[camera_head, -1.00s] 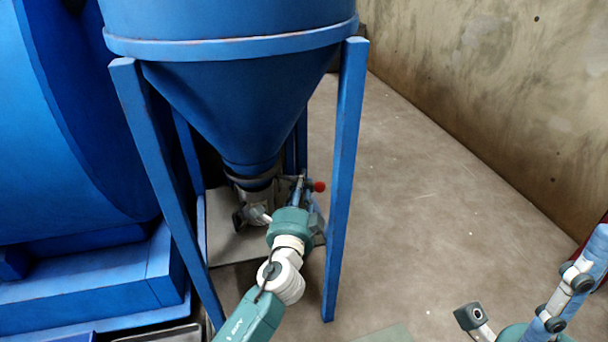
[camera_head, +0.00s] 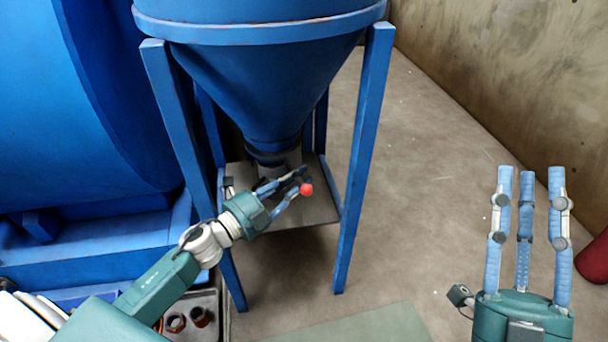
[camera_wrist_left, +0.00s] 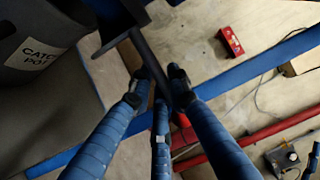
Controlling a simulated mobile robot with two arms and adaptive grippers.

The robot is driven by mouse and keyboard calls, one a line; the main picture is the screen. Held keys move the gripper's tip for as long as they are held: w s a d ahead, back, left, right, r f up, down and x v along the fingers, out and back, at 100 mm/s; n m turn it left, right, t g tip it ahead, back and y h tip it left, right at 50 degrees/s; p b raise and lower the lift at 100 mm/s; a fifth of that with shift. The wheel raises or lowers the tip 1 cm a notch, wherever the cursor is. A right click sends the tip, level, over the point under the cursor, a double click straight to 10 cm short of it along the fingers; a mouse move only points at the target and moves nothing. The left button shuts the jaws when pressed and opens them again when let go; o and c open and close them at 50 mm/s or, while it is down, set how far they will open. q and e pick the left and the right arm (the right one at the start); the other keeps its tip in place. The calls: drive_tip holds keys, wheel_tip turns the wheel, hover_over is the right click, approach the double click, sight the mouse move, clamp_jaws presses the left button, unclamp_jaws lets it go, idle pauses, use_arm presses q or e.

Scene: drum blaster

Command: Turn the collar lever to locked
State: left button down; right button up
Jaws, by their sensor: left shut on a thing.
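The blue hopper cone (camera_head: 250,85) narrows to a grey collar (camera_head: 281,160) at its bottom. A red ball knob (camera_head: 306,189), which looks like the end of the collar lever, shows at the right of the collar, beside my left fingertips. My left gripper (camera_head: 288,184) is shut on the lever. In the left wrist view the dark lever bar (camera_wrist_left: 143,55) runs down between the fingertips (camera_wrist_left: 163,80), and a red part shows behind the fingers. The lever's pivot is hidden. My right gripper (camera_head: 528,180) is open and empty, fingers pointing up.
Blue legs (camera_head: 364,150) stand around the cone and flank my left arm. A grey plate (camera_head: 318,208) lies below the outlet. A dark container labelled "CATCH" (camera_wrist_left: 35,45) is at the left of the wrist view.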

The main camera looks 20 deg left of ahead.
use_arm(q)
drive_tip(key=shift+s+a+h, duration=0.15)
drive_tip(key=shift+s+h, duration=0.1)
drive_tip(key=shift+h, duration=0.05)
drive_tip(key=c, duration=1.6)
unclamp_jaws()
drive_tip(key=shift+c, duration=0.2)
